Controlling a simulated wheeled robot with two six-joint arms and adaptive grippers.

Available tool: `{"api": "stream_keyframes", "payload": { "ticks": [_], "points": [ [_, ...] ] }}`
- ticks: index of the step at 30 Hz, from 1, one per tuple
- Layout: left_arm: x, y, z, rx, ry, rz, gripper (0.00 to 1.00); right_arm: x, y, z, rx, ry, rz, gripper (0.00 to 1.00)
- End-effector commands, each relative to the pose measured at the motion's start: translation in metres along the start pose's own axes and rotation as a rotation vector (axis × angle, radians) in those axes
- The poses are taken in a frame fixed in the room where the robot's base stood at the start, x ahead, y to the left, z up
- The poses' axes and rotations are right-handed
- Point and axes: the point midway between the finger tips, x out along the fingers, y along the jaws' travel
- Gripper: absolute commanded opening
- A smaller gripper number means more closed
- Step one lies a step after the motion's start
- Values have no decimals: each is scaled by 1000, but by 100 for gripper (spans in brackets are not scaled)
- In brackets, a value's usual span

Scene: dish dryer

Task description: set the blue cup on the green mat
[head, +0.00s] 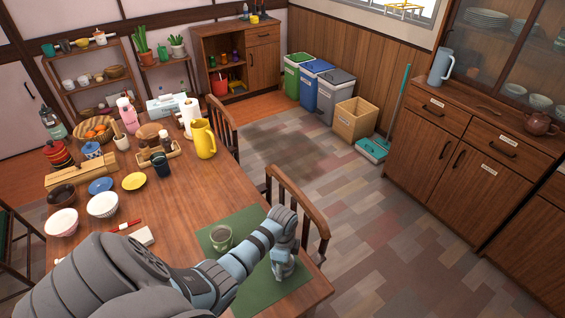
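The green mat (262,292) lies on the near right corner of the wooden table. A grey-green cup (221,238) with dark contents stands upright on the mat's left part. My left gripper (284,272) points down over the mat's right part, to the right of this cup and apart from it. Its fingers are small and blurred, so I cannot tell whether they are open or hold anything. No plainly blue cup stands out; a small blue-and-white vessel (91,150) and a dark cup (161,164) stand farther back on the table. My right gripper is out of view.
Bowls, including a white one (103,205), crowd the table's left side. A yellow pitcher (203,139) stands near the far edge. A wooden chair (298,205) is against the table's right side.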

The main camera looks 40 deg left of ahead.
Motion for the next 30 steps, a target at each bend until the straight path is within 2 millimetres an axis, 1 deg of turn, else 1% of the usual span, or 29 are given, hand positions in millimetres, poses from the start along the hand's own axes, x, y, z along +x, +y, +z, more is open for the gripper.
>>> {"api": "stream_keyframes", "payload": {
  "ticks": [1, 2, 11, 14, 17, 20, 21, 25, 27, 30],
  "points": [
    [0, 0, 0, 0, 0, 0, 73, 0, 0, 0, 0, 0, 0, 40],
    [0, 0, 0, 0, 0, 0, 77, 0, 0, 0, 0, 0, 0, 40],
    [-1, 0, 0, 0, 0, 0, 77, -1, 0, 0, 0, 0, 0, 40],
    [-8, 0, 0, 0, 0, -1, 77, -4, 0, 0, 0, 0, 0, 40],
    [-25, -1, 0, 0, 0, -2, 77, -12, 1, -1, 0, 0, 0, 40],
    [-51, -1, 0, 1, 0, -4, 77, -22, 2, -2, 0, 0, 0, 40],
    [-62, -1, 0, 0, 1, -4, 77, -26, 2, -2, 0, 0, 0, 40],
    [-97, -1, 0, 1, 0, -3, 77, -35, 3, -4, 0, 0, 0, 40],
    [-111, -1, 0, -1, 1, -3, 77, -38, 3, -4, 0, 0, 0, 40],
    [-122, -1, 0, 0, 1, -1, 77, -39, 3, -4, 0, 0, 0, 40]
  ]
}}
